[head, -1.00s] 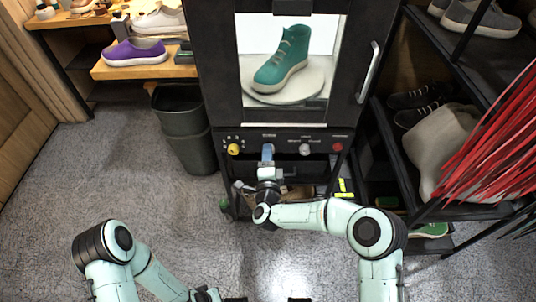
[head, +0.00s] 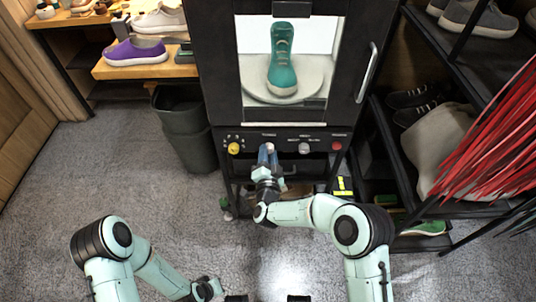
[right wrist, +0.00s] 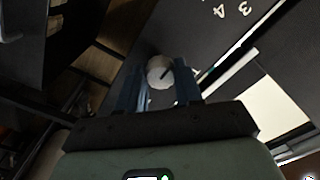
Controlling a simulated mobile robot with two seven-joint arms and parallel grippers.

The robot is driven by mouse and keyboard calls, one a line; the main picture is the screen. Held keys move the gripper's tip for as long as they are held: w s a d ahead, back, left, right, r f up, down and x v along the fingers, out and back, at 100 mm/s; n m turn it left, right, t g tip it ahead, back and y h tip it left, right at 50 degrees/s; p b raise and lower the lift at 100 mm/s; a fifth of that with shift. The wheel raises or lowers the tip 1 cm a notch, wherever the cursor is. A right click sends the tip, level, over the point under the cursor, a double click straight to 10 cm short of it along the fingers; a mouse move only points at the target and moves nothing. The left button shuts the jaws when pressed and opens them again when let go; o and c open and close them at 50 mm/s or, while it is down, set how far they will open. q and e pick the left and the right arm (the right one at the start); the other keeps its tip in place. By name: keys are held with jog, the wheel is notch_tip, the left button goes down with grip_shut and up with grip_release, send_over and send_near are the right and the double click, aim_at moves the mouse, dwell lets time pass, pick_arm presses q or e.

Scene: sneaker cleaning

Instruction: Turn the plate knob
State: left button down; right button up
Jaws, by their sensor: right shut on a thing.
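The plate knob (head: 270,147) is a pale round knob on the black cabinet's control panel, mostly covered by my right gripper (head: 267,157) in the head view. In the right wrist view the knob (right wrist: 160,72), with a dark pointer line, sits between the blue fingers of my right gripper (right wrist: 158,88), which is shut on it. Above the panel, a teal sneaker (head: 282,62) stands on a round pale plate (head: 313,78) behind the window, its toe toward the front. My left gripper (head: 207,288) is low in the head view, away from the cabinet; its fingers are unclear.
A yellow knob (head: 234,148) is left on the panel; a white knob (head: 304,148) and red button (head: 337,146) are right. A dark bin (head: 183,125) stands left of the cabinet, a shoe rack (head: 408,170) right. The floor at left is clear.

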jog(key=shift+d, duration=0.1)
dwell(0.3)
jog(key=o, duration=1)
jog(key=shift+o, duration=0.2)
jog(key=shift+s, duration=0.1)
pick_arm(q)
jog(key=shift+g+h, duration=0.3)
jog(key=shift+g, duration=0.1)
jog(key=s+d+r+p, duration=0.2)
jog(key=s, duration=0.1)
jog(key=shift+r, duration=0.25)
pick_arm(e)
jog(key=s, duration=1.3)
